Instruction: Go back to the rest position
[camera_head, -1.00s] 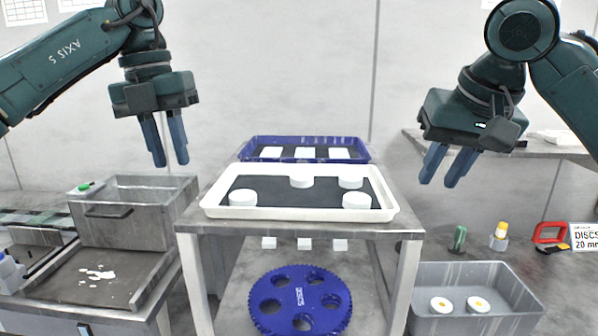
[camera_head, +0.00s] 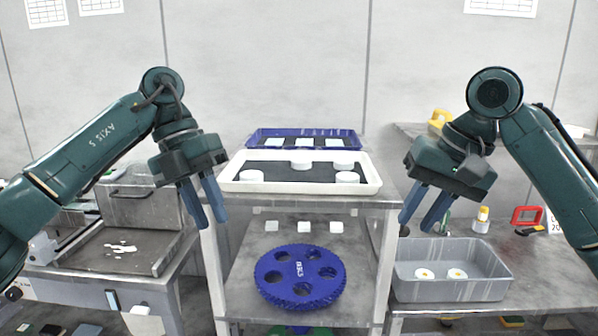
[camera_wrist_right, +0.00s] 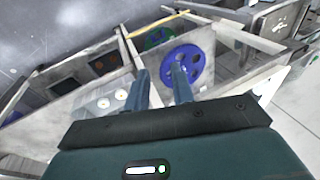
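My left gripper (camera_head: 204,202) hangs in the air at the left of the cart, its two blue fingers apart with nothing between them. My right gripper (camera_head: 425,208) hangs in the air at the right of the cart, above the grey bin, also with its fingers apart and empty. In the right wrist view the right gripper (camera_wrist_right: 160,90) shows two spread blue fingers with no object between them. Both grippers point downward and appear clear of the furniture.
A cart (camera_head: 300,203) between the grippers holds a white tray (camera_head: 230,186) with white discs and a blue tray (camera_head: 258,133) behind. A blue holed wheel (camera_head: 300,254) lies on its lower shelf. A grey bin (camera_head: 450,291) with two discs stands right; a metal box (camera_head: 140,207) stands left.

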